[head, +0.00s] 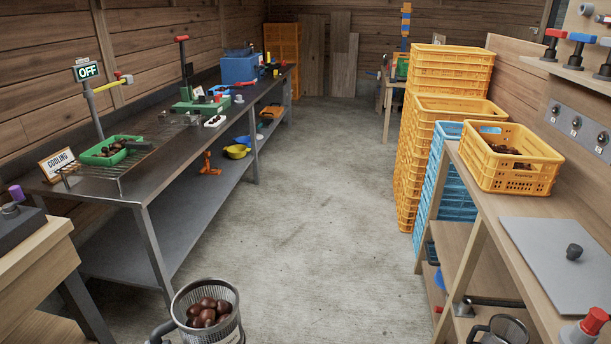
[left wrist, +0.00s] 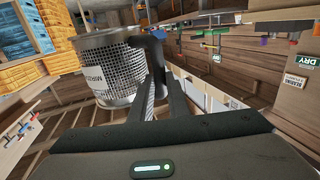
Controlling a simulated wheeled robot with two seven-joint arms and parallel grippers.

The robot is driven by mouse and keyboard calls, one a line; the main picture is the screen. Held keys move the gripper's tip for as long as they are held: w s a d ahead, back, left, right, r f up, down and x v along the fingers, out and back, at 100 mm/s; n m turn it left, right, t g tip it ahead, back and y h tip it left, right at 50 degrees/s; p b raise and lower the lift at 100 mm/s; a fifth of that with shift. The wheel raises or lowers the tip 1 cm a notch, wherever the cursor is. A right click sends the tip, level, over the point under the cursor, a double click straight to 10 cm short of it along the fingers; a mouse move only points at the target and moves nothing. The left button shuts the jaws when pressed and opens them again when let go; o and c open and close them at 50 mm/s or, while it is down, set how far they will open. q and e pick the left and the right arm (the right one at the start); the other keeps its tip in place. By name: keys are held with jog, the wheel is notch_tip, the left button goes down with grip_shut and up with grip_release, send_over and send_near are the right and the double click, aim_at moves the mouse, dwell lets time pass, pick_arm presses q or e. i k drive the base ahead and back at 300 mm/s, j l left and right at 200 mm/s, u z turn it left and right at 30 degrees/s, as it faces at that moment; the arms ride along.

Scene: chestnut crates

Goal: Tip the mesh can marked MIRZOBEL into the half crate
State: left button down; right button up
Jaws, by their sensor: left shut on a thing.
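The mesh can (head: 236,318) is at the bottom middle of the head view, upright or nearly so, with brown chestnuts (head: 207,311) inside. In the left wrist view the can (left wrist: 125,70) carries a white label starting "MIRZ"; the rest is hard to read. My left gripper (left wrist: 158,88) is shut on the can's dark handle (left wrist: 150,48); it does not clearly show in the head view. A yellow crate (head: 512,182), apparently the half crate, stands on the right bench with chestnuts in it. My right gripper is in neither view.
A grey board (head: 545,250) with a dark knob lies on the right bench. Tall yellow crates (head: 410,150) and blue crates (head: 436,185) stand behind. The left metal bench (head: 170,160) holds a green tray (head: 110,158). The middle floor is clear.

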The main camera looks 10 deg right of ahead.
aim_at(517, 160)
jog(key=i, duration=3.65)
jog(key=z, duration=2.7)
